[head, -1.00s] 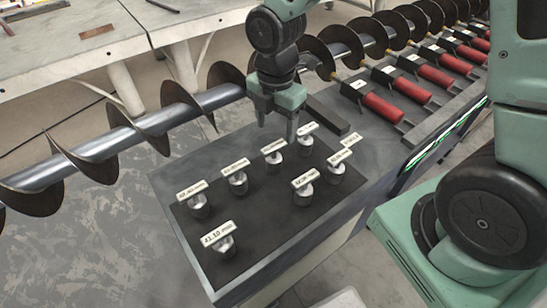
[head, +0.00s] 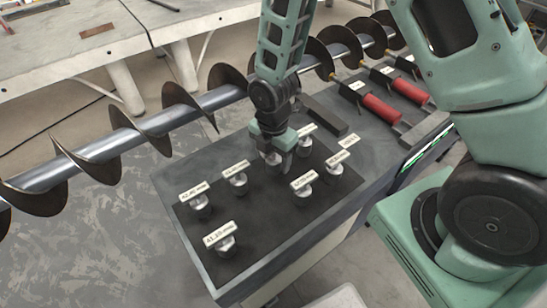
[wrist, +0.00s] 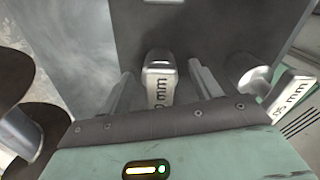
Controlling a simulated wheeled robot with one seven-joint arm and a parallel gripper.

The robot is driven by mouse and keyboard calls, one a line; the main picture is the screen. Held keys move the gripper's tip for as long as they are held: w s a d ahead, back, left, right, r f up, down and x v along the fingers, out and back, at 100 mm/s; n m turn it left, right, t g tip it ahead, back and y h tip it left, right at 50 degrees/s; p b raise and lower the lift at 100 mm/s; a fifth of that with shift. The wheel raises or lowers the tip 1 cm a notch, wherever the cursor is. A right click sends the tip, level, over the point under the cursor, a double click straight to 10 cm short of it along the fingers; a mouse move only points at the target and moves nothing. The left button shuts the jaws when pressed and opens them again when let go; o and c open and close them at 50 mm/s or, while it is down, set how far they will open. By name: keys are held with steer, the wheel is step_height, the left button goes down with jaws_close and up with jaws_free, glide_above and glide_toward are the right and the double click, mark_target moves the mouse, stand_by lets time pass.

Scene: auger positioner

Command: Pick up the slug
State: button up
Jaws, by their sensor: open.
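Several grey metal slugs with white size labels stand upright on a dark mat (head: 262,232) on the bench. My gripper (head: 274,162) is open and lowered over one slug (head: 271,158) in the back row. In the wrist view this slug (wrist: 160,72) stands between my two spread fingers, its label ending in "0 mm". A gap shows on either side of it. In the head view my gripper hides much of it. A neighbouring slug (wrist: 256,80), labelled "05 mm", stands just right of my right finger in the wrist view.
Other slugs stand close by, such as one front left (head: 226,246) and one right (head: 302,193). A dark bar (head: 325,114) lies behind the mat. Red-handled tools (head: 381,109) sit at the back right. A long auger (head: 180,105) runs behind the bench.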

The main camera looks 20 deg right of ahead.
steer(key=c, duration=1.2)
step_height(320, 180, up, 10)
steer(key=shift+f+b, duration=0.25)
steer(key=shift+b, duration=0.45)
steer(key=shift+r, duration=0.25)
steer(key=shift+s, duration=0.1)
